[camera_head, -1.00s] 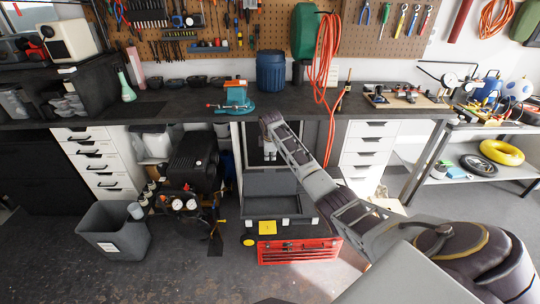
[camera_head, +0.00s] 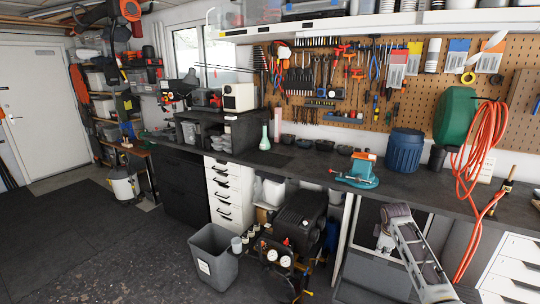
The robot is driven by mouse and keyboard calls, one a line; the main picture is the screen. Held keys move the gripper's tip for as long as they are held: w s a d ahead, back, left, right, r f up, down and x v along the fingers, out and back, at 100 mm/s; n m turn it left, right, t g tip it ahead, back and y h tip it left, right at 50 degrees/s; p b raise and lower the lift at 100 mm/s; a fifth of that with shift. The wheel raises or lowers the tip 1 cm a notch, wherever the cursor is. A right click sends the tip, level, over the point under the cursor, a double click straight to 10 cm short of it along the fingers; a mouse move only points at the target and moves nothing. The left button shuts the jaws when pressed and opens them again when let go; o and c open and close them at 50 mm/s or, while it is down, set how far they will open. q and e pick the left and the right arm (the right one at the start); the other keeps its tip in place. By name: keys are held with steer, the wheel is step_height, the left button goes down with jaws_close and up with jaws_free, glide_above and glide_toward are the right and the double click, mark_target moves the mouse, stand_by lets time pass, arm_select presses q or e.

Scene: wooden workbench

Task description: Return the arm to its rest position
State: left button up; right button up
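My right arm comes in from the lower right in the head view, in front of the workbench (camera_head: 310,172). Its wrist points down beside the bench's front edge. My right gripper (camera_head: 384,243) hangs below the wrist, small and partly hidden by the arm, in front of the dark opening under the bench. I cannot make out its fingers or anything held in them. My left arm and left gripper are not in view.
A teal vise (camera_head: 360,173) and a blue bin (camera_head: 404,151) stand on the bench. An orange hose (camera_head: 478,170) hangs over its edge at the right. A compressor (camera_head: 297,222) and a grey bin (camera_head: 214,258) stand on the floor below.

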steer(key=s+a+f+m, duration=0.1)
steer(key=s+a+f, duration=0.4)
steer(key=s+a, duration=0.25)
steer(key=s+a+f+m, duration=0.2)
steer(key=s+a+f, duration=0.3)
steer(key=s+a, duration=0.25)
steer(key=s+a+r+m+y, duration=0.1)
steer(key=s+a+r+m, duration=0.15)
steer(key=s, duration=0.55)
steer(key=s+a+r+m+y, duration=0.1)
steer(key=s+a+m, duration=0.15)
steer(key=s, duration=0.55)
steer(key=s+a+r+m, duration=0.15)
steer(key=s+a, duration=0.25)
steer(key=s, duration=0.4)
steer(key=s+f+g, duration=0.1)
steer(key=s+f, duration=0.2)
steer(key=f, duration=3)
steer(key=s+d+f, duration=0.2)
steer(key=s+f, duration=0.7)
steer(key=s, duration=0.2)
steer(key=s+d+f+g, duration=0.1)
steer(key=s+d+f, duration=0.1)
steer(key=s+f, duration=0.8)
steer(key=shift+s+d, duration=0.2)
steer(key=shift+s, duration=0.45)
